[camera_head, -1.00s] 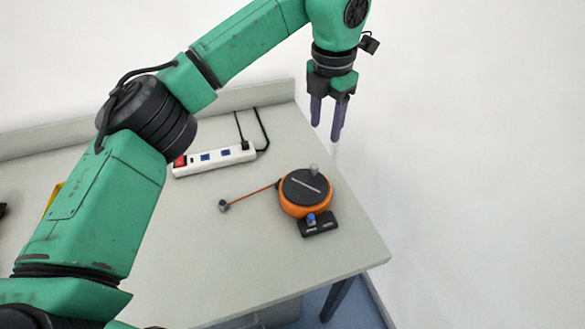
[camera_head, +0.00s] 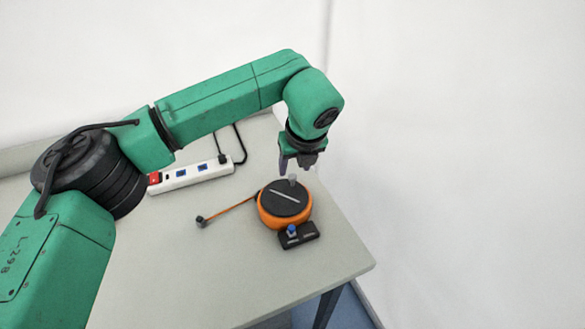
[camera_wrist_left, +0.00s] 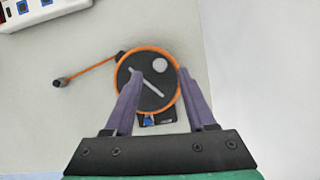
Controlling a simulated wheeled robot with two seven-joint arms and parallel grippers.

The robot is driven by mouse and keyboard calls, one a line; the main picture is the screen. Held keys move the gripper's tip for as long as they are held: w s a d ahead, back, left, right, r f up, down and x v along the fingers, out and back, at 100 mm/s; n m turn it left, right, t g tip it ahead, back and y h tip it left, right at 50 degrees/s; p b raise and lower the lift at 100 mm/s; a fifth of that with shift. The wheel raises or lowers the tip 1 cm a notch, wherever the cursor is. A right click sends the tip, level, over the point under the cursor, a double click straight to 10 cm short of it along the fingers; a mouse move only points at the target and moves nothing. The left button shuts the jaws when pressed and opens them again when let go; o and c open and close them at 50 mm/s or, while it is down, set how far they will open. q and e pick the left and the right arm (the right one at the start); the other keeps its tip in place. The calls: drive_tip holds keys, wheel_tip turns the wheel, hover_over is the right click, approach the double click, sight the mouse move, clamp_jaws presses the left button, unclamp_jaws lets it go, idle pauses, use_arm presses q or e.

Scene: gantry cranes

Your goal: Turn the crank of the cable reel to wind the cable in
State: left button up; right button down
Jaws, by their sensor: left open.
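The orange cable reel (camera_head: 270,214) with a black top stands on the table near its right end. Its crank is a light bar (camera_head: 288,197) with a grey knob (camera_head: 292,180) at the far side. An orange cable (camera_head: 229,208) runs out left to a dark plug (camera_head: 200,221). My left gripper (camera_head: 297,170) is just above and behind the knob. In the left wrist view, the fingers of my left gripper (camera_wrist_left: 160,72) are spread, and the knob (camera_wrist_left: 160,65) shows between them, with no contact visible. My right gripper is not in view.
A white power strip (camera_head: 195,175) with a red switch lies at the back of the grey table (camera_head: 165,260). A black base with a blue button (camera_head: 292,231) sits at the reel's front. The table's right edge is close to the reel.

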sight(293, 176)
use_arm(q)
drive_tip(key=x, duration=0.4)
drive_tip(key=shift+p, duration=0.3)
drive_tip(key=shift+w+f, duration=0.1)
drive_tip(key=shift+f, duration=0.05)
clamp_jaws()
